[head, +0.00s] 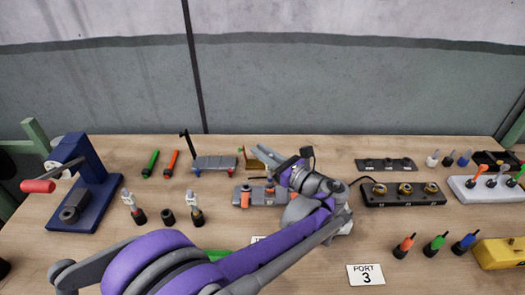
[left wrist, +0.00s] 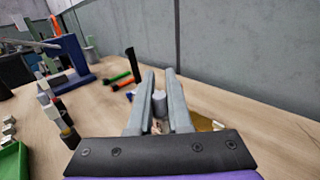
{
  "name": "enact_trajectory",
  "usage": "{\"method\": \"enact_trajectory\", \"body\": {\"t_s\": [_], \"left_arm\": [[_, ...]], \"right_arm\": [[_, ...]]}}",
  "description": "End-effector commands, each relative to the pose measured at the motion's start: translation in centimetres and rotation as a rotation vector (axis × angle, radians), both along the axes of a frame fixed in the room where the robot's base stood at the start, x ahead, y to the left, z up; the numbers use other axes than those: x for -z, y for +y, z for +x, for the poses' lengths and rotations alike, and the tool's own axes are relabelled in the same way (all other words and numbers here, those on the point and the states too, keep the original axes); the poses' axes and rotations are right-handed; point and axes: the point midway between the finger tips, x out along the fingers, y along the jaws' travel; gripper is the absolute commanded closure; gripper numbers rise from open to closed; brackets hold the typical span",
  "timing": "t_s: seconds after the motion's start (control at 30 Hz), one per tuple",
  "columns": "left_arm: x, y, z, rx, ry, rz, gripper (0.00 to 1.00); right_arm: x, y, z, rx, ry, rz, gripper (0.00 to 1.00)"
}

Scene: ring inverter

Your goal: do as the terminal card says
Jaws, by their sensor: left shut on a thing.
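A white card reading "PORT 3" (head: 366,274) lies at the front of the table. My left gripper (head: 262,155) reaches over the middle of the table, its fingers pointing to the back left. In the left wrist view it is shut on a small grey cylinder (left wrist: 159,103) held between the fingers. A grey block with orange parts (head: 244,196) lies just below the gripper, partly hidden by my arm. A dark box with several brass-coloured round ports (head: 404,200) stands to the right. Another white card is mostly hidden behind my arm. My right gripper is not in view.
A blue press with a red handle (head: 84,190) stands at left. Green and orange sticks (head: 150,163) and a grey stand (head: 215,163) lie at the back. Coloured plugs (head: 436,244), a yellow box (head: 500,254) and a white rack (head: 485,189) are at right. A wall closes the back.

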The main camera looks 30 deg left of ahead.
Motion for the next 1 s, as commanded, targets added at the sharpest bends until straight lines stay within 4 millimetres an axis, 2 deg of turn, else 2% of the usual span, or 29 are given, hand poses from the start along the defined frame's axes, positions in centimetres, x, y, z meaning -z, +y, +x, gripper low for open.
{"method": "enact_trajectory", "body": {"t_s": [0.8, 0.83, 1.0], "left_arm": [[2.1, 0.0, 0.0, 0.0, 0.0, 0.0, 1.0], [2.0, 0.0, 0.0, 0.0, 0.0, 0.0, 0.78], [2.0, 0.0, 0.0, 0.0, 0.0, 0.0, 0.48]], "right_arm": [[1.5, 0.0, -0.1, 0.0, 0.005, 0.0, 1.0], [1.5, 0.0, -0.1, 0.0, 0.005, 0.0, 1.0], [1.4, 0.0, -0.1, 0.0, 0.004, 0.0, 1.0]]}}
